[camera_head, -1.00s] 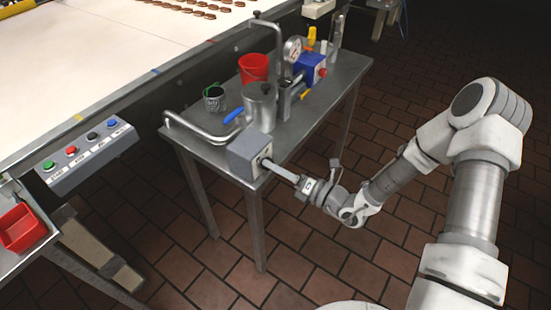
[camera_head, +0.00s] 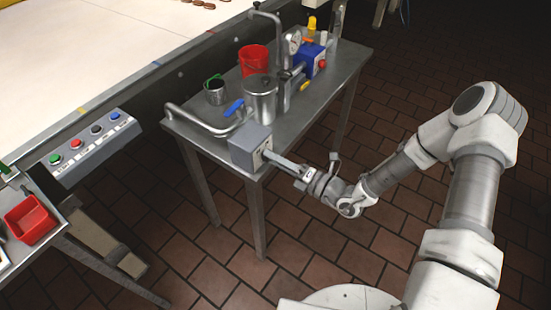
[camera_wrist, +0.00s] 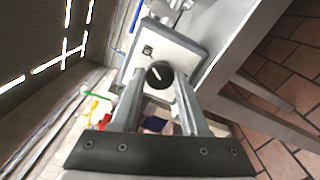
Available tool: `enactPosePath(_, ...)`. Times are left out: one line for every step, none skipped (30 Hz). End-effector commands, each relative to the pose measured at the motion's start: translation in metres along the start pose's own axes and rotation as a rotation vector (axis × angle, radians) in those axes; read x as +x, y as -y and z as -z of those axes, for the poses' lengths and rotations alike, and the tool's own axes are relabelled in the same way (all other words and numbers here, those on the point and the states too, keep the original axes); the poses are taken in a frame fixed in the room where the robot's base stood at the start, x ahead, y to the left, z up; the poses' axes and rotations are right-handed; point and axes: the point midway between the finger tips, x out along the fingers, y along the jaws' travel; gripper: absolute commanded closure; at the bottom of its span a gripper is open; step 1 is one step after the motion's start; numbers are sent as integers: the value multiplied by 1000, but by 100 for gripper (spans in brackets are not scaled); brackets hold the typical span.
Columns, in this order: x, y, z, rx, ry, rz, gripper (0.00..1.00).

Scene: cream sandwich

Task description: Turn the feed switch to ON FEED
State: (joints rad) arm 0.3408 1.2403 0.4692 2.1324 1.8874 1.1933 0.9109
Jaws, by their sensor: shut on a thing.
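The feed switch is a round black knob (camera_wrist: 159,74) with a white pointer line, on the pale face of a grey box (camera_head: 247,147). The box sits at the near corner of the steel table (camera_head: 205,150). In the wrist view the pointer slants toward the upper left. A small dark mark (camera_wrist: 148,50) on the face is too small to read. My gripper (camera_head: 269,157) reaches the box face from the right. In the wrist view its two fingers lie on either side of the knob, and it is shut on it.
The table also holds a steel pot (camera_head: 261,100), a red bucket (camera_head: 253,62), a dark cup (camera_head: 215,94), bent pipes and a blue motor unit (camera_head: 309,60). A button panel (camera_head: 93,147) is on the conveyor's side. A red bin (camera_head: 30,220) is at the left.

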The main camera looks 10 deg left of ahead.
Motion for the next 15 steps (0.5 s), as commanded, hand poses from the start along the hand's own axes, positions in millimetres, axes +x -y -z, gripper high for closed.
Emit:
enactPosePath(0,0,1,3,-2,1,52)
enactPosePath(0,0,1,3,-2,1,47)
enactPosePath(0,0,1,3,-2,1,40)
enactPosePath(0,0,1,2,-1,1,34)
enactPosePath(0,0,1,2,-1,1,29)
enactPosePath(0,0,1,2,-1,1,26)
enactPosePath(0,0,1,2,-1,1,26)
enactPosePath(0,0,1,1,-1,1,26)
enactPosePath(0,0,0,1,-1,1,26)
enactPosePath(0,0,0,1,0,1,26)
enactPosePath(0,0,0,1,0,1,26)
enactPosePath(0,0,0,1,0,1,26)
enactPosePath(0,0,0,0,0,1,26)
enactPosePath(0,0,0,0,0,1,26)
enactPosePath(0,0,0,0,0,1,26)
